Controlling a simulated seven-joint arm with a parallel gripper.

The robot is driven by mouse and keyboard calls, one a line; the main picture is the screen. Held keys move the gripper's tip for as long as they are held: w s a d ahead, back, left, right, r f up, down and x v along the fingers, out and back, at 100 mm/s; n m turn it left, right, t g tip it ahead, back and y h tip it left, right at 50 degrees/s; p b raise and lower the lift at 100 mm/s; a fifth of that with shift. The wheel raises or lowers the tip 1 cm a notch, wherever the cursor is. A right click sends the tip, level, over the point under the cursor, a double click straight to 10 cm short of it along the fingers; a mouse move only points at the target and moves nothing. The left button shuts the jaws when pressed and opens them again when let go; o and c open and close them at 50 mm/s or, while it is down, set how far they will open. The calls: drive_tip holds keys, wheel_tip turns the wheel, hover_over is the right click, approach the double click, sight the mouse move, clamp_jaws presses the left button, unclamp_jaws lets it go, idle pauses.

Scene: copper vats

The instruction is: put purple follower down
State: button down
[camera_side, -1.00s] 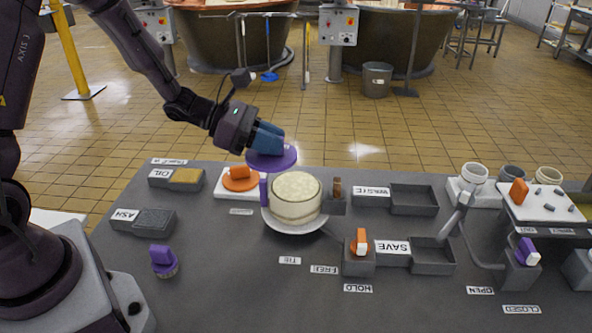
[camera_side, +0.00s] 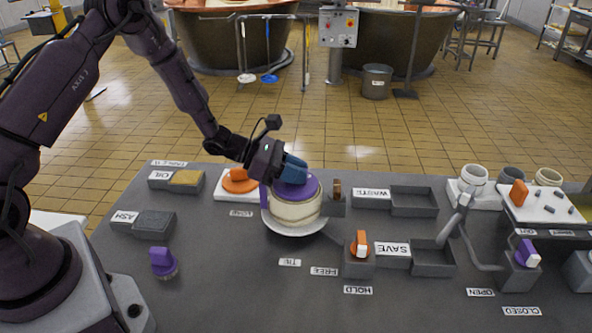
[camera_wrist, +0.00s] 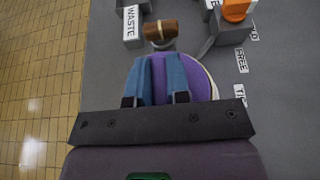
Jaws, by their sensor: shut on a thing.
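The purple follower (camera_side: 299,187) is a flat purple disc. My gripper (camera_side: 293,172) is shut on it from above, its blue fingers hiding the grip. The disc lies level over the top of the round cream cheese (camera_side: 296,211), which sits on a white round plate (camera_side: 291,229). It looks to be at the cheese's top, but I cannot tell whether it touches. In the wrist view the purple disc (camera_wrist: 201,80) shows beside and under the blue fingers (camera_wrist: 158,82).
An orange disc (camera_side: 240,183) lies on a white board to the left. A brown-topped post (camera_side: 337,190) stands close right of the cheese, and a purple upright (camera_side: 264,196) close left. WASTE (camera_side: 413,201) and SAVE (camera_side: 432,257) trays lie to the right.

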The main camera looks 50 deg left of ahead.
drive_tip(key=c, duration=1.1)
unclamp_jaws()
drive_tip(key=shift+f, duration=0.15)
